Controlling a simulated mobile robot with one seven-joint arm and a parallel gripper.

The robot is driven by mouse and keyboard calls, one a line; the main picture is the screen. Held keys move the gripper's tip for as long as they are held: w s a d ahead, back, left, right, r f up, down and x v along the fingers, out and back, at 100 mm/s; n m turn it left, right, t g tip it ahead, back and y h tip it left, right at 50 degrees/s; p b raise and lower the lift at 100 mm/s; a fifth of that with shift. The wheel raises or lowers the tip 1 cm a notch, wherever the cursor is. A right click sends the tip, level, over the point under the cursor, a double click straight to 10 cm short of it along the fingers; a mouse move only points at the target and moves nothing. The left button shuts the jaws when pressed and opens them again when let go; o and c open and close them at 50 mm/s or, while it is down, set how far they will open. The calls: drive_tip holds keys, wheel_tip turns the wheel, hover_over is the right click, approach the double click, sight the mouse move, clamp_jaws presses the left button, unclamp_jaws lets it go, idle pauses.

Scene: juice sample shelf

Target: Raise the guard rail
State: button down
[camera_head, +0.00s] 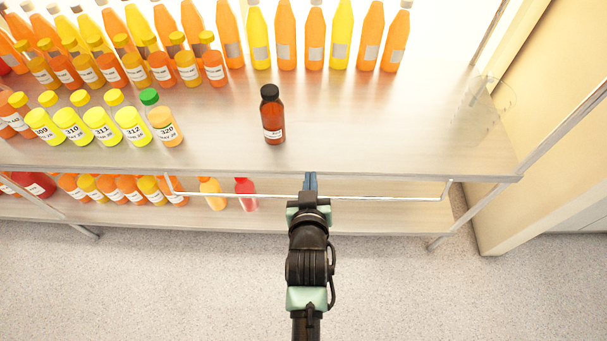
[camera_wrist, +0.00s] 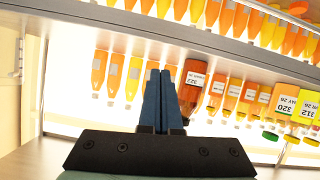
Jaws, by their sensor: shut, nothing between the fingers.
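The guard rail (camera_head: 390,198) is a thin pale metal bar with bent ends. In the head view it runs across the shelf front, just below the front edge of the upper board (camera_head: 400,170). My gripper (camera_head: 311,175) is at the rail's middle, its blue fingers reaching past the bar's line toward the board edge. My gripper hides the bar there, so I cannot tell whether they touch. In the wrist view the gripper's fingers (camera_wrist: 160,75) are together and empty. I cannot make out the rail in the wrist view.
A brown bottle (camera_head: 272,115) stands alone on the upper board, behind my gripper. Several juice bottles crowd the left and back. An orange bottle (camera_head: 212,193) and a red bottle (camera_head: 246,194) stand on the lower shelf. The board's right part is clear.

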drive_tip(key=shift+m+g, duration=0.7)
drive_tip(key=shift+g, duration=0.2)
drive_tip(key=shift+w+a+f+b, duration=0.15)
drive_tip(key=shift+w+f+b, duration=0.35)
drive_tip(key=shift+f, duration=1.4)
drive_tip(key=shift+w+a+f+b, duration=0.15)
drive_tip(key=shift+w+f+b, duration=0.4)
drive_tip(key=shift+f, duration=1.4)
drive_tip(key=shift+w+a+f+b, duration=0.15)
drive_tip(key=shift+w+f+b, duration=0.35)
drive_tip(key=shift+f, duration=1.4)
drive_tip(key=shift+s+r+g+p, duration=0.25)
drive_tip(key=shift+s+g+p, duration=0.25)
drive_tip(key=shift+g+p, duration=0.7)
